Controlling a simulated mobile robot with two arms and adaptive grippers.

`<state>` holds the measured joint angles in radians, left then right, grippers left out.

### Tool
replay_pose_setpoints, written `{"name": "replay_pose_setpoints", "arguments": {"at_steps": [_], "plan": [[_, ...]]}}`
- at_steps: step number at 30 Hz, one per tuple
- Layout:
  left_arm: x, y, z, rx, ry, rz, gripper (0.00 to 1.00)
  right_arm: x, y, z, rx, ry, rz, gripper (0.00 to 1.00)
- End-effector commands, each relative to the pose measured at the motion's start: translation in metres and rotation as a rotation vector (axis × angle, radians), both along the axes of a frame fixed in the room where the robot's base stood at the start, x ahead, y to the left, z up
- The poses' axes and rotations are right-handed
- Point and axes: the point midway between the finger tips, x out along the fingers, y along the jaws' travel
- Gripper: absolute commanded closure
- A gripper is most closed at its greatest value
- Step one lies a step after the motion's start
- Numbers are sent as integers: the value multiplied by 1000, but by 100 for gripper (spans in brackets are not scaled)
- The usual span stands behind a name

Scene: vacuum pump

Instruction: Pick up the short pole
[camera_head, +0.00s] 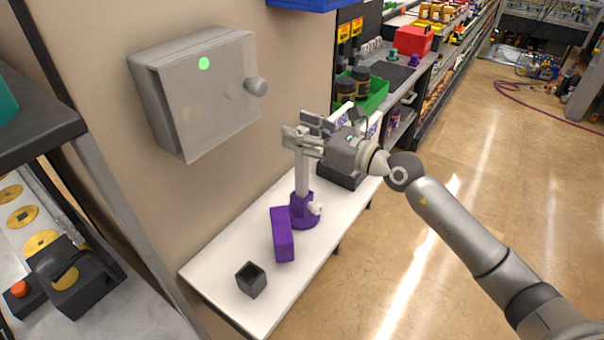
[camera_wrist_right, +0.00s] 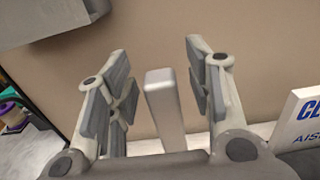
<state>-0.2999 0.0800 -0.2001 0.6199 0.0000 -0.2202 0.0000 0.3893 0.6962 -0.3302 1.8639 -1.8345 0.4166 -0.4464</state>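The short pole (camera_head: 302,178) is a light grey bar standing upright in a purple holder (camera_head: 303,212) on the white table. My right gripper (camera_head: 302,139) is at the pole's upper end. In the right wrist view the pole (camera_wrist_right: 164,103) stands between the two fingers of the right gripper (camera_wrist_right: 160,90), with a gap visible on each side. The fingers are open and do not appear to touch it. The pole's lower end is hidden inside the holder. My left gripper is not in view.
A purple block (camera_head: 282,234) and a small dark open box (camera_head: 251,279) are on the white table (camera_head: 215,268). A grey wall box (camera_head: 205,95) with a green light hangs to the left. A white sign (camera_wrist_right: 299,122) is close on the gripper's right in the wrist view.

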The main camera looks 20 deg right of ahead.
Motion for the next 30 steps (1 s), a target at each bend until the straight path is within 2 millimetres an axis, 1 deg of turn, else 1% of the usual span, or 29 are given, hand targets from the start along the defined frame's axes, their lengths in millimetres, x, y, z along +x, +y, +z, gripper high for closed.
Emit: {"name": "replay_pose_setpoints", "arguments": {"at_steps": [1, 9, 10, 19, 22, 26, 30], "plan": [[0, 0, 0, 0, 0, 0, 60, 0, 0, 0, 0, 0, 0, 62], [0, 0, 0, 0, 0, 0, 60, 0, 0, 0, 0, 0, 0, 97], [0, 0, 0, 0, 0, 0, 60, 0, 0, 0, 0, 0, 0, 100], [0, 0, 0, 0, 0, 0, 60, 0, 0, 1, 1, -2, 0, 100], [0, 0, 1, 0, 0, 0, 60, 0, 0, 6, 2, -2, 0, 100], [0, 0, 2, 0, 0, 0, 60, 0, 0, 26, 1, -7, 0, 100], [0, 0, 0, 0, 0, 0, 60, 0, 0, 55, 1, -9, 0, 100]]}}
